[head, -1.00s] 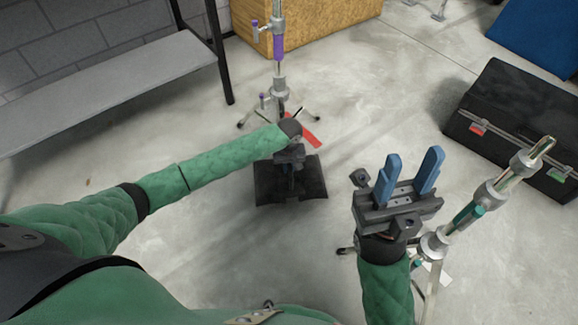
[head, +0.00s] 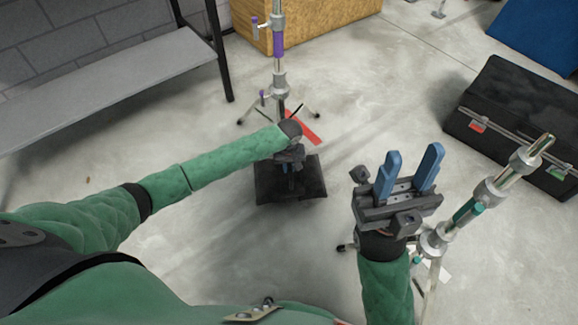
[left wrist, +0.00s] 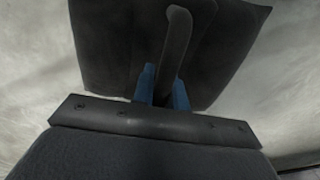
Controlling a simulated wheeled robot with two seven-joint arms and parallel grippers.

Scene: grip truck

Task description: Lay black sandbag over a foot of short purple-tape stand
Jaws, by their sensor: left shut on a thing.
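The black sandbag (head: 265,184) hangs below my left gripper (head: 287,165), near the middle of the head view. My left gripper is shut on the sandbag's handle; in the left wrist view the blue fingers (left wrist: 162,88) close around the strap of the sandbag (left wrist: 110,45). The short purple-tape stand (head: 278,45) stands upright just beyond the sandbag, its feet spread on the floor. My left gripper and forearm hide part of its base. My right gripper (head: 408,172) is open and empty at the right, fingers pointing up.
A stand with teal tape (head: 466,212) is beside my right gripper. A black case (head: 515,125) lies at right. A grey shelf (head: 110,85) is at left, a wooden box (head: 330,22) behind the purple-tape stand. Red tape (head: 305,130) marks the floor near its base.

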